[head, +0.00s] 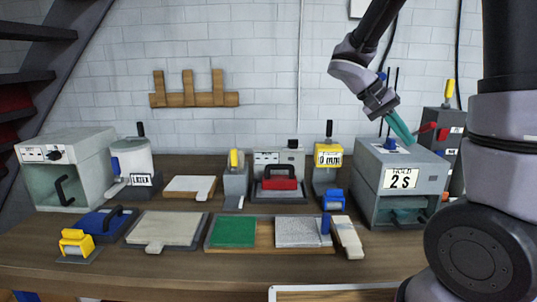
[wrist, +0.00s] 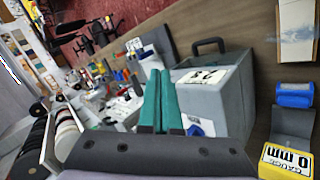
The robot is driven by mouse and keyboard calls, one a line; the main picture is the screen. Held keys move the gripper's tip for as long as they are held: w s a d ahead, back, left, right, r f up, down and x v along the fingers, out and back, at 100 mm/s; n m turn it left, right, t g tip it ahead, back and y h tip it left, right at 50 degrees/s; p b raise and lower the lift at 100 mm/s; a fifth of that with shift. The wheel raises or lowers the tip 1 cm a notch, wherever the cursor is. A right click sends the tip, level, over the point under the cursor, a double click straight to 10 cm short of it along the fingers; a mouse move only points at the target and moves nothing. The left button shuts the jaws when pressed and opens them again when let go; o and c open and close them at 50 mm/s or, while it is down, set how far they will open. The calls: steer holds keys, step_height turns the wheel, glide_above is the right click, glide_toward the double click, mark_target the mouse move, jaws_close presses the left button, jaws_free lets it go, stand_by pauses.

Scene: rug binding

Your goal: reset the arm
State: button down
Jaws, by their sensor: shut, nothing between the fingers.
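My gripper (head: 402,127) is raised above the right end of the workbench, beside and over the top of a grey box labelled 2 S (head: 403,180). Its teal fingers are shut together with nothing between them. In the wrist view the teal fingers (wrist: 160,95) lie side by side in the middle, and the grey box (wrist: 225,95) with its dark handle is just right of them. A blue knob shows on the box top close to the fingers; I cannot tell if they touch.
A wooden rack (head: 193,90) hangs on the wall. The air above the bench's left and middle is free.

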steer(key=s+a+r+n+t+y, duration=0.1)
steer(key=s+a+r+t+y, duration=0.8)
steer(key=r+y, duration=0.1)
steer(key=shift+s+a+n, duration=0.25)
steer(key=shift+s+n, duration=0.1)
steer(key=shift+n, duration=0.05)
